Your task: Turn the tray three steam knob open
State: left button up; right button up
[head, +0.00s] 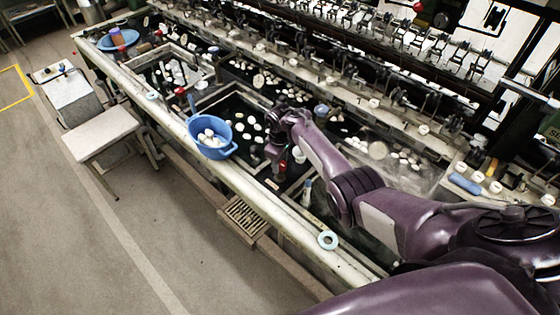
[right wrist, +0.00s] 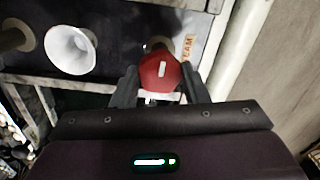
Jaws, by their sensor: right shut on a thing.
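The red steam knob (right wrist: 160,72) with a white mark on its face sits between the two dark fingers of my right gripper (right wrist: 160,84) in the right wrist view. The fingers are shut on it from both sides. A partly visible label ending in "EAM" (right wrist: 187,48) is just beside the knob. In the head view my right gripper (head: 277,155) is down at the front edge of the basins, and a bit of the red knob (head: 283,166) shows below it. My left gripper is not in view.
A blue basin (head: 211,150) with white cocoons sits on the front rail left of my gripper. Another red knob (head: 180,91) stands farther left. A white funnel-like cup (right wrist: 70,50) is near the knob.

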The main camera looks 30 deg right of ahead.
jog(key=shift+w+n, duration=0.1)
jog(key=shift+n, duration=0.3)
jog(key=o, duration=1)
jog(key=shift+c, duration=0.2)
jog(key=shift+r, duration=3.9)
